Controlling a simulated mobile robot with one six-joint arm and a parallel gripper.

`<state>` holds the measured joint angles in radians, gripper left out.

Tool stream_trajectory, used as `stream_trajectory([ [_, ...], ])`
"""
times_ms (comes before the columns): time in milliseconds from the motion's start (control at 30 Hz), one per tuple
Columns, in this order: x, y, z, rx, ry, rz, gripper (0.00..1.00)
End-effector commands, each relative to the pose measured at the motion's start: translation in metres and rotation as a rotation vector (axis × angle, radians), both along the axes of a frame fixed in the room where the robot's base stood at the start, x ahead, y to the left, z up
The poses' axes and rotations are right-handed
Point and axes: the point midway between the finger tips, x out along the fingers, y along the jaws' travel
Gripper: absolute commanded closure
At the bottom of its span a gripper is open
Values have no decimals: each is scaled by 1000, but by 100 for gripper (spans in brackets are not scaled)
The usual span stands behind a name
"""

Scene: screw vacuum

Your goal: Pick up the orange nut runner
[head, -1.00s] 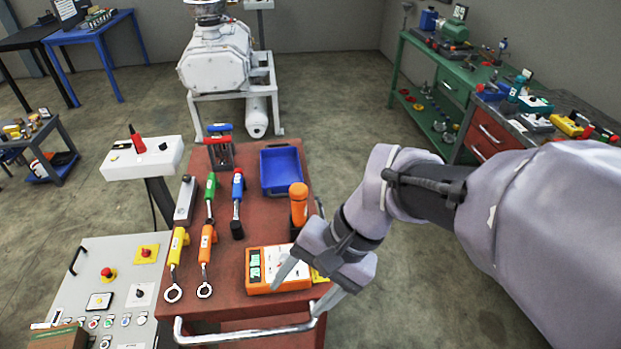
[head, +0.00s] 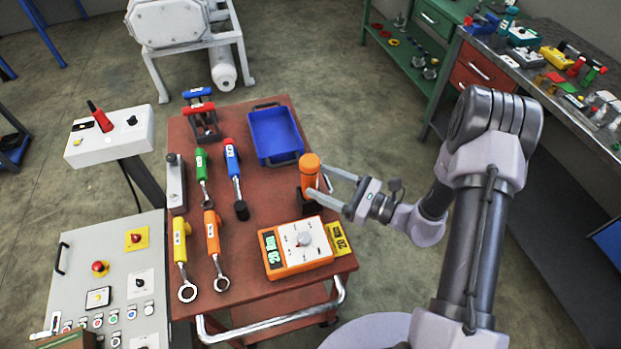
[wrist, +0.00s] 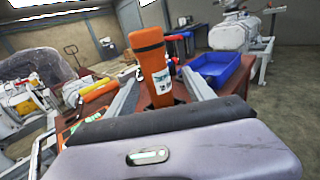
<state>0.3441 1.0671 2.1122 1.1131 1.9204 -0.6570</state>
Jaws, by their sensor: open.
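The orange nut runner (head: 309,178) stands upright on the red cart top, near its right edge, with a dark lower part. It also shows in the wrist view (wrist: 152,68), with a white label on its side. My gripper (head: 315,179) is open and level at the nut runner's body, coming from the right. In the head view one finger reaches behind it and the other passes in front. In the wrist view the nut runner rises between the two fingers (wrist: 160,82). Whether either finger touches it I cannot tell.
An orange meter box (head: 296,248) sits on the cart just in front of the nut runner. A blue bin (head: 252,140) is behind it. Several coloured wrenches, such as an orange-handled one (head: 212,238), lie to the left. Open floor is right of the cart.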

Motion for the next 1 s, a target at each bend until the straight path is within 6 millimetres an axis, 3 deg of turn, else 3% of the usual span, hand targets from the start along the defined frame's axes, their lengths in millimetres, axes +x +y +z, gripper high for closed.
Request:
stream_trajectory([
  [167, 8, 17, -1, -1, -2, 3, 39],
  [400, 24, 58, -5, -1, -3, 5, 39],
  [667, 28, 63, -3, 0, 0, 1, 39],
  [1000, 28, 62, -3, -1, 0, 1, 100],
])
